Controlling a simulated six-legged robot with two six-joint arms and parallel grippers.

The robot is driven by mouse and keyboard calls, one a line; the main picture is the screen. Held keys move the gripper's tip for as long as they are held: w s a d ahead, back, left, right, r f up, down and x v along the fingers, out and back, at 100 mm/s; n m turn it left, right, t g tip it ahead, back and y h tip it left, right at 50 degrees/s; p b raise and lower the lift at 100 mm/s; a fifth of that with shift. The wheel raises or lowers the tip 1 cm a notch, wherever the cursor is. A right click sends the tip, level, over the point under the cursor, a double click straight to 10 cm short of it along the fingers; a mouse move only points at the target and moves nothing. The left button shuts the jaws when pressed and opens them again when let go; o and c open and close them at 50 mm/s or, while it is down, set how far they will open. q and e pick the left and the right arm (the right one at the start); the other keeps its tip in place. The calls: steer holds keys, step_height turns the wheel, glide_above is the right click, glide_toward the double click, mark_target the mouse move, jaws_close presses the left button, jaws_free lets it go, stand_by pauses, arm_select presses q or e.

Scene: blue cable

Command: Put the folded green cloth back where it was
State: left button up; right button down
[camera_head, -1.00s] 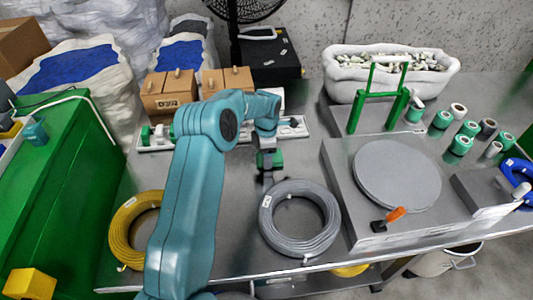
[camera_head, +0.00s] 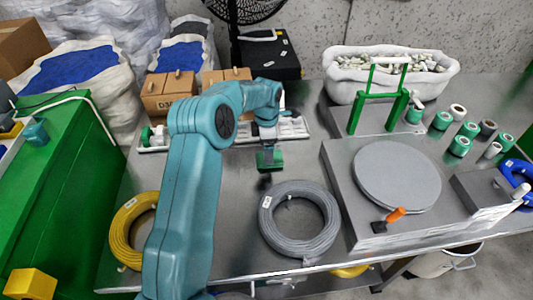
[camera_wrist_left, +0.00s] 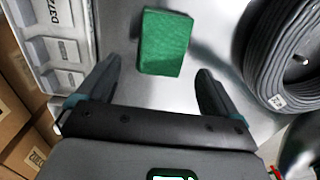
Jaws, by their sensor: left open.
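The folded green cloth (camera_head: 270,161) lies on the grey tabletop, behind the grey cable coil. It also shows in the left wrist view as a small green block (camera_wrist_left: 165,42), flat and unheld. My left gripper (camera_head: 267,141) is just behind and above the cloth in the head view. In the wrist view its two dark fingers (camera_wrist_left: 157,72) stand wide apart and empty, with the cloth just beyond the tips, apart from them. My right gripper is not in view.
A grey cable coil (camera_head: 299,221) lies in front of the cloth; a yellow coil (camera_head: 131,233) is at left. A white tray (camera_head: 292,129) and brown boxes (camera_head: 170,95) are behind. A turntable base (camera_head: 343,179) stands right. Bare tabletop surrounds the cloth.

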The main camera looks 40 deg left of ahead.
arm_select(q)
step_height(320, 180, up, 8)
steer(key=shift+f, duration=0.1)
stand_by(0.7)
